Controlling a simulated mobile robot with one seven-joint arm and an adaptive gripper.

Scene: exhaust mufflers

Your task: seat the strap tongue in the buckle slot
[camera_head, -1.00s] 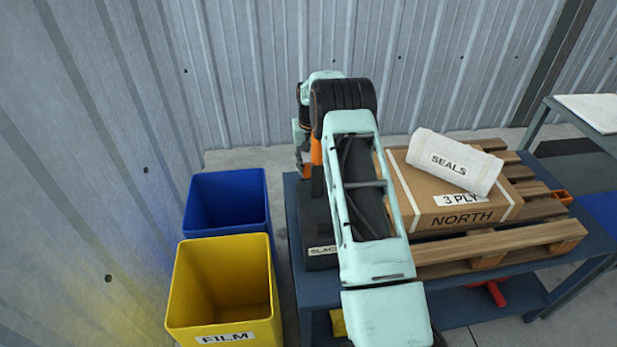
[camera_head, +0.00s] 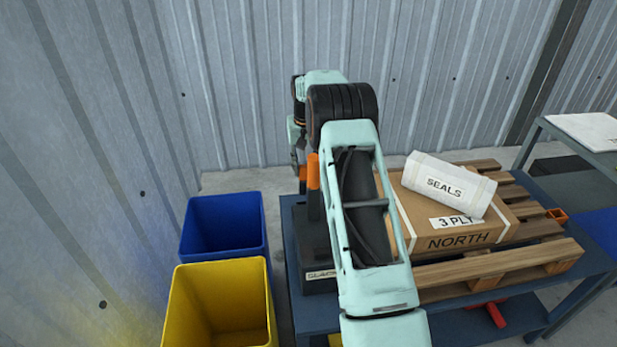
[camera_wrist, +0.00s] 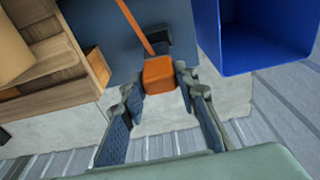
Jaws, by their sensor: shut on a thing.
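My gripper (camera_wrist: 160,80) is shut on an orange block (camera_wrist: 159,74), held between its fingertips in the wrist view. I cannot tell for sure that this block is the strap tongue. An orange strap (camera_wrist: 134,22) runs down toward it past a small dark piece (camera_wrist: 156,40). In the head view an orange piece (camera_head: 313,172) shows beside my arm, and the fingertips are mostly hidden.
Blue (camera_head: 223,222) and yellow (camera_head: 215,295) bins stand on the left. The wall is behind.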

